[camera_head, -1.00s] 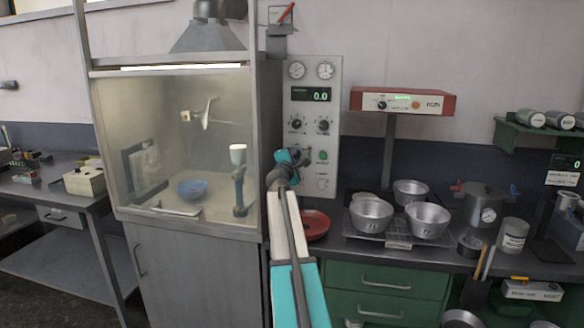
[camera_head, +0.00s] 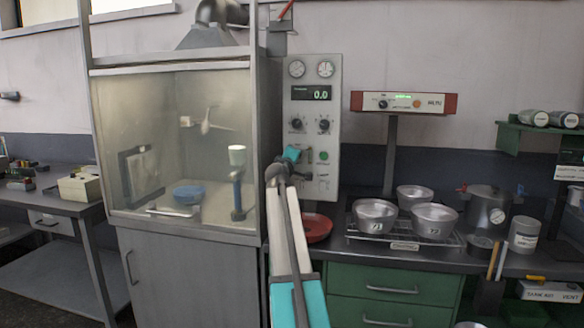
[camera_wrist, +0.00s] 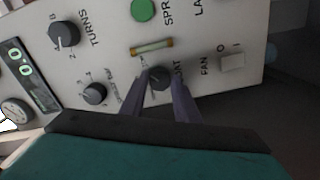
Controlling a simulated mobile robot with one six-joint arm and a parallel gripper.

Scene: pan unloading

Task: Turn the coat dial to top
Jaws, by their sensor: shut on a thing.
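The coat dial (camera_wrist: 158,80) is a small dark round knob on the grey control panel (camera_wrist: 205,80), beside a label partly reading COAT in the wrist view. My gripper (camera_wrist: 158,74) has its two dark fingers on either side of the dial and is shut on it. Which way the dial points is too small and too covered to tell. In the head view my gripper (camera_head: 294,158) is at the lower middle of the panel (camera_head: 332,100), and the arm and gripper hide the coat dial.
A green spring button (camera_wrist: 143,9), a turns knob (camera_wrist: 64,33), another knob (camera_wrist: 95,93) and a fan switch (camera_wrist: 233,62) sit near my fingers. A glazed cabinet (camera_head: 170,150) stands left; metal pans (camera_head: 375,216) and a red dish (camera_head: 317,229) are on the bench right.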

